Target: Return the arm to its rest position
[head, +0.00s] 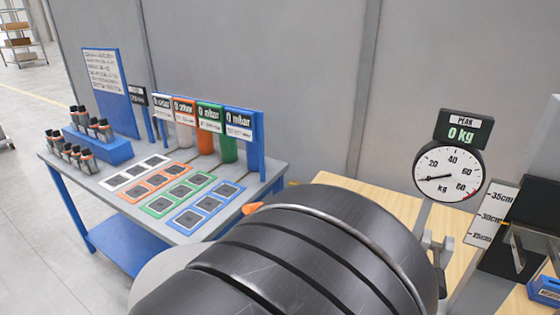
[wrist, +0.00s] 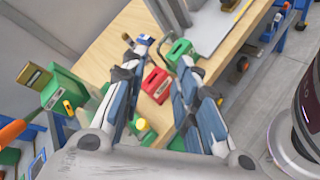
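My gripper (wrist: 160,66) shows in the wrist view with its two blue and black fingers spread apart. Nothing is held in the gap between them. Beyond the fingers, a red block (wrist: 155,83) and a green block (wrist: 180,50) are on a wooden table (wrist: 118,42); neither looks gripped. In the head view, a large dark grey rounded part of my arm fills the bottom middle. My gripper does not show in the head view.
In the head view, a blue-framed bench (head: 70,165) at left carries coloured pads, a blue rack (head: 105,150) and labelled canisters. A round dial gauge (head: 447,172) with a "0 kg" display (head: 461,134) stands at the wooden table (head: 390,203) on the right.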

